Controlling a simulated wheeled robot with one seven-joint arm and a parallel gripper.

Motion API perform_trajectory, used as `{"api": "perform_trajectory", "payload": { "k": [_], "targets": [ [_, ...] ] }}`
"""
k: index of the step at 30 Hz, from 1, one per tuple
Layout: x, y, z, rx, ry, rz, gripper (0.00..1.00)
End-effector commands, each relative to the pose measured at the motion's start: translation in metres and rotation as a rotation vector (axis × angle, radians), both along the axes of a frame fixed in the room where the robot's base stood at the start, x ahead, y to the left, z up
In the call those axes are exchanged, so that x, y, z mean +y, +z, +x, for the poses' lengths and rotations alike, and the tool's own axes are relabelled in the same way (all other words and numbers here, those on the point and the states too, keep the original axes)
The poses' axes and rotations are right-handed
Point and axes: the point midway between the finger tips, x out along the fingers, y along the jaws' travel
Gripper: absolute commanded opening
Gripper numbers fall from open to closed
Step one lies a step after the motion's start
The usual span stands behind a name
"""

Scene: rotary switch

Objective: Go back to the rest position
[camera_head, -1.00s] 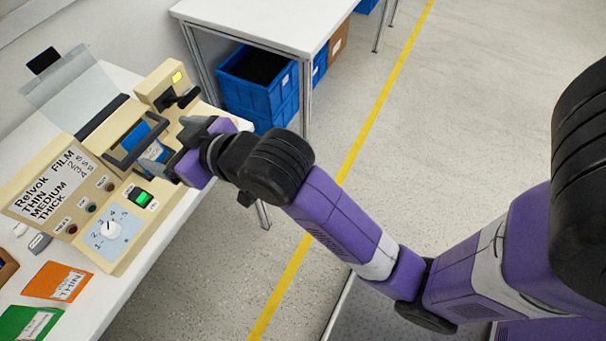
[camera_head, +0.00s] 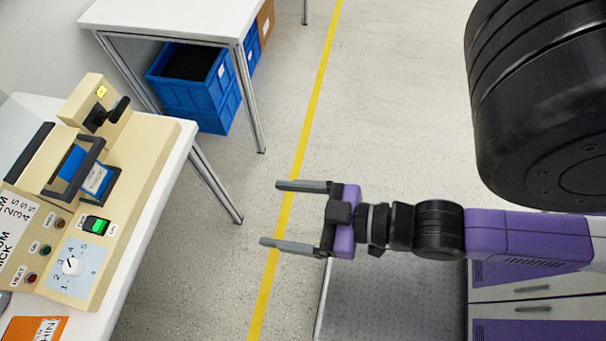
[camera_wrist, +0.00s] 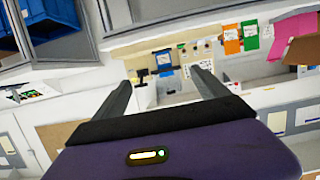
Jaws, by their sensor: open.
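My gripper (camera_head: 275,216) is open and empty in the head view. It hangs over the floor near the yellow line, to the right of the machine and apart from it, with its fingers pointing left. The beige machine (camera_head: 140,165) stands on the white table at the left. It has a rotary dial (camera_head: 72,266), a green lit switch (camera_head: 96,225) and a dark handle frame (camera_head: 85,160). In the wrist view my open fingers (camera_wrist: 163,82) show in front, and the machine (camera_wrist: 180,60) lies beyond them.
The machine's white table (camera_head: 176,165) ends close to the left of my gripper. Another white table (camera_head: 175,14) stands at the back, with blue crates (camera_head: 195,85) below it. An orange packet (camera_head: 35,328) lies at the table front. The floor (camera_head: 400,80) behind my gripper is clear.

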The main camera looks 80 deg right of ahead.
Motion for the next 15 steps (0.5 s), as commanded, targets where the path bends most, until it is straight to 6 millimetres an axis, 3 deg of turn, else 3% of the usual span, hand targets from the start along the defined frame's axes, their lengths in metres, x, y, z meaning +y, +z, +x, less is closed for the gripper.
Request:
{"api": "perform_trajectory", "payload": {
  "k": [3, 6, 15],
  "targets": [
    [0.000, 0.007, -0.025, -0.003, -0.001, 0.001, 0.84],
    [0.000, 0.013, -0.034, -0.011, -0.002, 0.002, 0.84],
    [0.000, 0.015, -0.036, -0.015, -0.001, 0.002, 0.84]
  ]
}}
